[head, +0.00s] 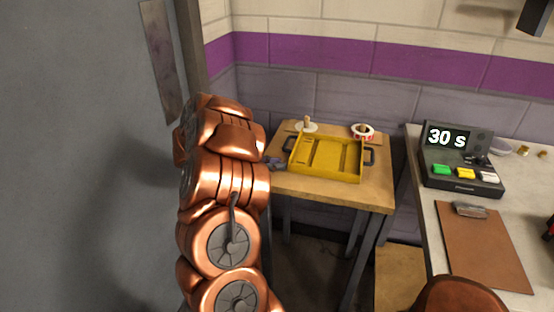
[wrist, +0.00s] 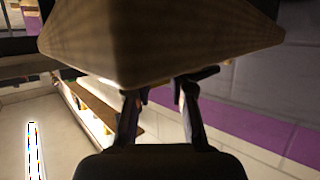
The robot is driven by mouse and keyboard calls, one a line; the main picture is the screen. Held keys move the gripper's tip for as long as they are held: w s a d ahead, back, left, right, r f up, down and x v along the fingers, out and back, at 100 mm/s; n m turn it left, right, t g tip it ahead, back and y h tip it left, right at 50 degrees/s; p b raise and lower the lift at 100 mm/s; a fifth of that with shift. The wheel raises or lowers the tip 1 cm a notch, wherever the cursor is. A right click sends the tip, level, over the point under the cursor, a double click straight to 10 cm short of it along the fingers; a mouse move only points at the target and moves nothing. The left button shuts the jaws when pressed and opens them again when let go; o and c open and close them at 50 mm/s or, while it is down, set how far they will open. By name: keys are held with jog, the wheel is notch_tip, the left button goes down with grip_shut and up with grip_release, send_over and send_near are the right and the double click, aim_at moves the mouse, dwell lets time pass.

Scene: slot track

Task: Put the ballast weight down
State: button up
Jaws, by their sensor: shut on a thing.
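The block fills the top of that view, and the part between the fingers is hidden. In the head view I make out neither the gripper nor the block, and my copper arm covers that area. A small wooden table (head: 378,190) stands right of the arm, with a yellow tray (head: 325,171) with raised walls and dark handles on it.
A white disc with a peg (head: 306,126) and a red-and-white roll (head: 362,131) lie behind the tray. A grey lump (head: 276,163) lies at its left. On the right counter are a timer box (head: 462,160) reading 30 s and a brown clipboard (head: 484,245). A grey panel (head: 80,150) stands left.

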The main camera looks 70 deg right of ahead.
jog(key=shift+w+d, duration=0.2)
jog(key=shift+d, duration=1.95)
jog(key=shift+a+f+p, duration=0.1)
jog(key=shift+p, duration=0.2)
jog(key=shift+f, duration=0.15)
jog(key=o, duration=0.5)
